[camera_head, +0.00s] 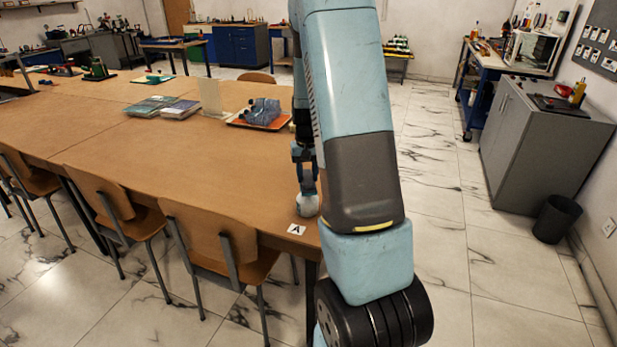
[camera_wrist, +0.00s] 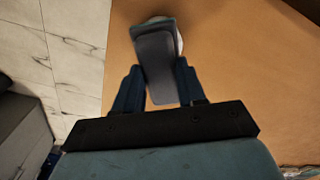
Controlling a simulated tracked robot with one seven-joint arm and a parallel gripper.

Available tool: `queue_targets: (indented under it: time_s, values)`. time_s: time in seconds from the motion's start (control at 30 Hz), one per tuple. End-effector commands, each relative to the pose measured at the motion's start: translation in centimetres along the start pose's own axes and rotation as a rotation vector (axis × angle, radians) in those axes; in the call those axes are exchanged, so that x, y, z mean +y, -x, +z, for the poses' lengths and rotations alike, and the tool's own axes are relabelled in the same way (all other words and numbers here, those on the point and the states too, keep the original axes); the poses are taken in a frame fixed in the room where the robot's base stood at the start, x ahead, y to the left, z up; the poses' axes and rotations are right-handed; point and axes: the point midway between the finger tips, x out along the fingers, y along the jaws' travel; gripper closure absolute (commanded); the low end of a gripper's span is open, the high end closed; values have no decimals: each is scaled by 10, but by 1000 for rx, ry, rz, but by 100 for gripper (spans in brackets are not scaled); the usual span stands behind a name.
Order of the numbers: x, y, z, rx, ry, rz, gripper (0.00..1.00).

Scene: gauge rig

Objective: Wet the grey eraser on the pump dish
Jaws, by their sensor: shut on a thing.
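My gripper (camera_wrist: 158,88) points down at the table and is shut on the grey eraser (camera_wrist: 157,62), a dark grey block that sticks out between the fingers in the wrist view. A pale rounded thing, probably the pump dish (camera_wrist: 179,42), shows only as a thin edge behind the eraser. In the head view my gripper (camera_head: 304,172) is just above that pale dish (camera_head: 307,205), near the table's right end. My arm hides part of this area. I cannot tell whether the eraser touches the dish.
The brown table (camera_head: 190,170) is clear in front. A card marked A (camera_head: 296,229) lies near its corner. An orange tray (camera_head: 238,123) with a crumpled blue cloth (camera_head: 262,110) and stacked books (camera_head: 165,107) lie farther back. Chairs (camera_head: 215,240) line the front edge.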

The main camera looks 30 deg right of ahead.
Motion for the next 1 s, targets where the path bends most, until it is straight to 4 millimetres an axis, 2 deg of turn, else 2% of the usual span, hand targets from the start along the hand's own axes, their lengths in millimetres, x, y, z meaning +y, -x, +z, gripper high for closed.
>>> queue_targets:
  time_s: [0.7, 1.0]
  values:
    - [0, 46, 0, 1, 0, 0, 85]
    - [0, 56, 0, 0, -1, 0, 85]
